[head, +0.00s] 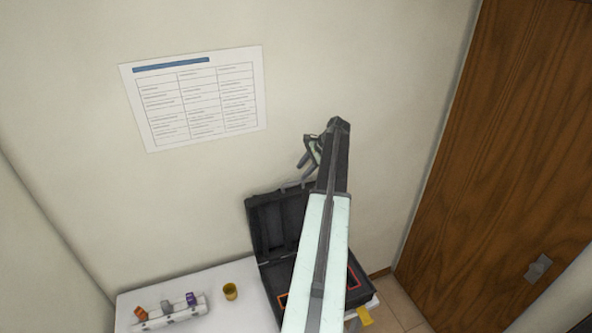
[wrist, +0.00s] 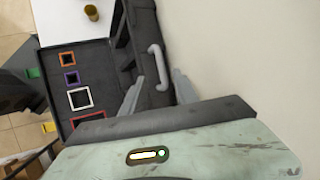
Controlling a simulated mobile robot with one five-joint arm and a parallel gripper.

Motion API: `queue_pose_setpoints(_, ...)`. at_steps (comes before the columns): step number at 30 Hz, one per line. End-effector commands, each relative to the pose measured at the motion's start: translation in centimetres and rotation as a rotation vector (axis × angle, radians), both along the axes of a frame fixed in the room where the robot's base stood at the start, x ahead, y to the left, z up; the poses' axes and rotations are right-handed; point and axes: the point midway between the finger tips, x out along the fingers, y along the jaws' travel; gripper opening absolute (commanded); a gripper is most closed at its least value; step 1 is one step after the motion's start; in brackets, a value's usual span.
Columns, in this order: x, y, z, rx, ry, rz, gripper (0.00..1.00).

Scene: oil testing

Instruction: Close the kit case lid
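The black kit case stands open on the white table, its lid (head: 270,228) raised near the wall. The wrist view shows the lid (wrist: 144,22) edge-on with a grey handle (wrist: 155,62). The case base (wrist: 97,60) holds orange, purple, white and red square outlines; my arm hides part of it in the head view. My gripper (head: 306,155) is above the lid's top edge. In the wrist view my gripper (wrist: 158,80) is open, its fingers apart on either side of the handle in the picture; I cannot tell whether they touch the lid.
A white rack (head: 172,314) with several coloured caps and a yellow cup (head: 230,291) sit left of the case on the table (head: 130,300). The wall with a paper chart (head: 195,97) is close behind. A wooden door (head: 500,150) is at right.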

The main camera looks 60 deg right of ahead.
Motion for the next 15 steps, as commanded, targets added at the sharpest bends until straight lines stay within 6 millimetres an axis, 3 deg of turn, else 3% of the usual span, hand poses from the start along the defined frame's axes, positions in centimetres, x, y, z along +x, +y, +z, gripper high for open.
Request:
queue_pose_setpoints(8, 0.4, 0.0, -1.4, 0.002, 0.0, -0.004, 0.36)
queue_pose_setpoints(15, 2.3, 0.4, -5.3, 0.0, 0.0, -0.002, 0.36)
